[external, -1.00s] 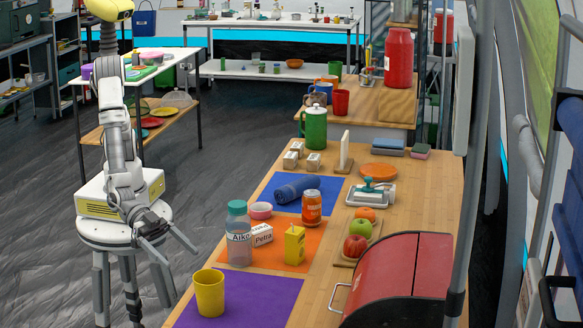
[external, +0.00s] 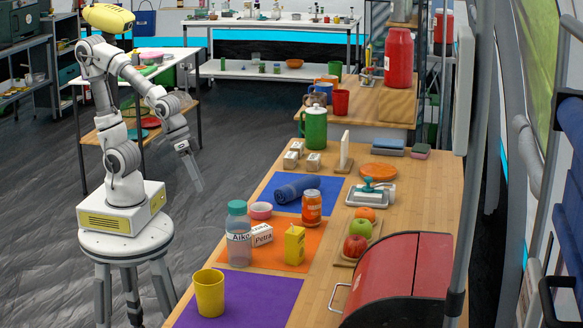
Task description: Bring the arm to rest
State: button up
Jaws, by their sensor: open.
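My arm (external: 122,158) is folded up above its white base, with the elbow high and the forearm angled down to the right. My gripper (external: 197,183) hangs off the left edge of the wooden table, pointing down, with open floor behind it in the picture. It is open and I see nothing between its fingers. It is apart from the things on the table. The fingers are small and seen from the side.
A white-topped table (external: 178,56) stands behind my arm. The floor (external: 245,145) between is clear.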

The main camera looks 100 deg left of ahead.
jog(key=s+a+r+m+y+p, duration=0.1)
jog(key=s+a+r+m+p, duration=0.1)
jog(key=s+a+r, duration=0.3)
jog(key=s+a+r+m+p, duration=0.2)
jog(key=a+r, duration=0.2)
jog(key=r, duration=0.3)
notch_tip(320, 180, up, 17)
jog(key=p, duration=1.7)
jog(key=shift+s+a+t+p, duration=0.2)
jog(key=shift+t+p, duration=0.1)
jog(key=shift+p, duration=0.1)
jog(key=shift+f, duration=0.1)
dwell(1.7)
notch_tip(320, 180, down, 13)
jog(key=b, duration=1.3)
jog(key=shift+f+b, duration=0.2)
jog(key=shift+b, duration=0.15)
